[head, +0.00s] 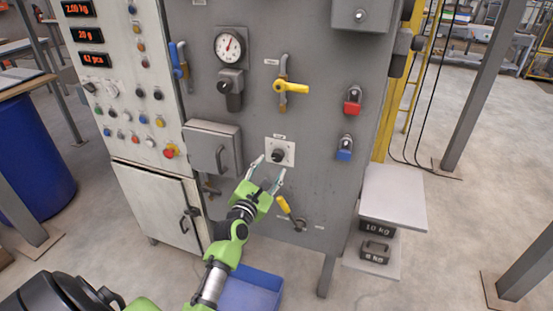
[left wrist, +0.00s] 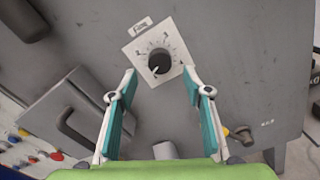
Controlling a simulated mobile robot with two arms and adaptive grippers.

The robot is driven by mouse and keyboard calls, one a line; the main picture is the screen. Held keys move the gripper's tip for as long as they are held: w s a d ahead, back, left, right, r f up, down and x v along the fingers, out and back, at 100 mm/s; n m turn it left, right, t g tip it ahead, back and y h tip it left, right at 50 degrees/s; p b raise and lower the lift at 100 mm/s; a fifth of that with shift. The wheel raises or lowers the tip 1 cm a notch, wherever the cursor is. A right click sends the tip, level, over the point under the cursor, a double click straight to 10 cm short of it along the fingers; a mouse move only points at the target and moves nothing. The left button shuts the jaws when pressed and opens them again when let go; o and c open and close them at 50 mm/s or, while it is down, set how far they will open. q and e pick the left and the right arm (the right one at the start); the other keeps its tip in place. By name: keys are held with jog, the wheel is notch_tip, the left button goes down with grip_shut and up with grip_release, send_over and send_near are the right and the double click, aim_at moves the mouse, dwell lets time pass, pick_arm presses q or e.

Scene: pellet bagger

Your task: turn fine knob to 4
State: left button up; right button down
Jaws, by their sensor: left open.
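The fine knob (head: 278,155) is a small black knob on a square white dial plate (head: 289,147) on the grey panel. In the left wrist view the knob (left wrist: 159,62) stands ahead of my fingers, on its plate (left wrist: 137,48) with a number scale too blurred to read surely. A small label sits above the plate. My left gripper (head: 268,172) is open, just below and in front of the knob. In the left wrist view its two teal-padded fingers (left wrist: 160,95) are spread wide with nothing between them, apart from the knob. My right gripper is not in view.
A yellow-handled lever (head: 284,204) sits close below my left gripper. A yellow valve handle (head: 292,87) is above the knob, and red (head: 352,100) and blue (head: 345,148) padlock-like parts are to the right. A grey box with a handle (head: 212,148) is at left.

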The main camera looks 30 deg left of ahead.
aim_at(276, 158)
pick_arm(q)
jog(key=x, duration=0.5)
jog(key=shift+w+a, duration=0.1)
jog(key=shift+w, duration=0.2)
jog(key=shift+c, duration=0.3)
jog(key=c, duration=1)
